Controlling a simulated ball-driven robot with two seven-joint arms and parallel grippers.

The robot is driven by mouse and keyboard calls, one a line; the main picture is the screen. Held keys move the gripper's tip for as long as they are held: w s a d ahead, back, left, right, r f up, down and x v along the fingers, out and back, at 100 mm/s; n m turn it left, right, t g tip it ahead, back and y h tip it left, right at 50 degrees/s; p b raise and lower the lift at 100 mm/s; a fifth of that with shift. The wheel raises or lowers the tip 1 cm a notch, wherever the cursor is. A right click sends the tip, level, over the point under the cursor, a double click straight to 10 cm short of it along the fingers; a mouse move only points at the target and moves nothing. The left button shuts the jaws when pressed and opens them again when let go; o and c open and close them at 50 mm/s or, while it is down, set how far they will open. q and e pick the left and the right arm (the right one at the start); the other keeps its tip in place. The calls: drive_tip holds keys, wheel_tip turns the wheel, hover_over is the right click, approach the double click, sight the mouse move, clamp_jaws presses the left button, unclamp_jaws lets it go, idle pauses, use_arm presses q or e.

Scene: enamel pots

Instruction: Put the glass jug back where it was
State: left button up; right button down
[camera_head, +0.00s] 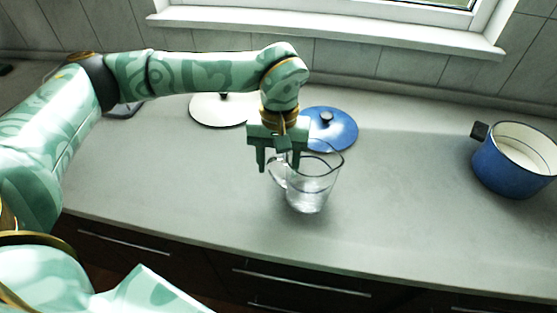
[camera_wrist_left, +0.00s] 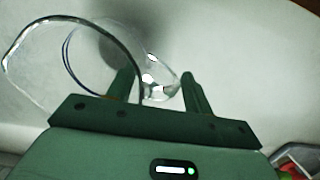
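The clear glass jug (camera_head: 314,188) is upright and seems to stand on the grey counter, near its front edge. Its handle is on the left side, towards my left gripper. My left gripper (camera_head: 279,164) points down at the jug's handle side, with its fingers apart. In the left wrist view the jug (camera_wrist_left: 95,62) fills the upper left, and part of the glass shows between the open fingers (camera_wrist_left: 157,82). I cannot tell whether a finger touches the glass. My right gripper is out of view.
A blue lid (camera_head: 336,130) lies behind the jug, and a white lid (camera_head: 213,110) lies behind my left arm. A blue pot (camera_head: 507,172) stands at the far right. The counter (camera_head: 410,190) is clear between jug and pot. Drawers are below its front edge.

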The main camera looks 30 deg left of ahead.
use_arm(q)
drive_tip(key=shift+o, duration=0.9)
wheel_tip(320, 180, up, 12)
drive_tip(key=w+p, duration=0.1)
drive_tip(key=p, duration=0.1)
drive_tip(key=shift+w+a+p, duration=0.25)
drive_tip(key=shift+a+p, duration=0.05)
